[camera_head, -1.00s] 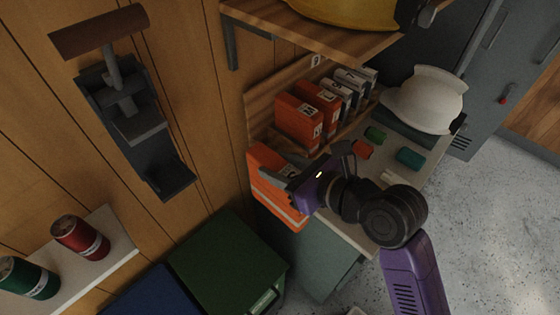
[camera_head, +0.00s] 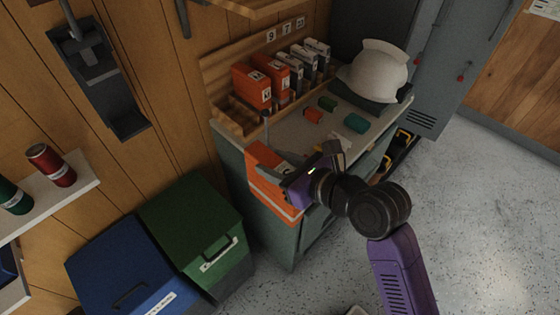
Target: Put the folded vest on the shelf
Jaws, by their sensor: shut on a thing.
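The folded vest (camera_head: 272,196) is orange with a pale reflective band. It hangs in front of the left end of the cabinet, near the worktop's edge. My gripper (camera_head: 287,172) is shut on it, coming from the right. The purple gripper body and dark wrist hide part of the vest and the cabinet front. A wooden wall shelf (camera_head: 243,8) shows only as a strip at the top edge; what stands on it is out of view.
Green (camera_head: 193,223) and blue (camera_head: 128,268) bins stand at lower left. Cans (camera_head: 52,165) stand on a left ledge. The floor at right is clear.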

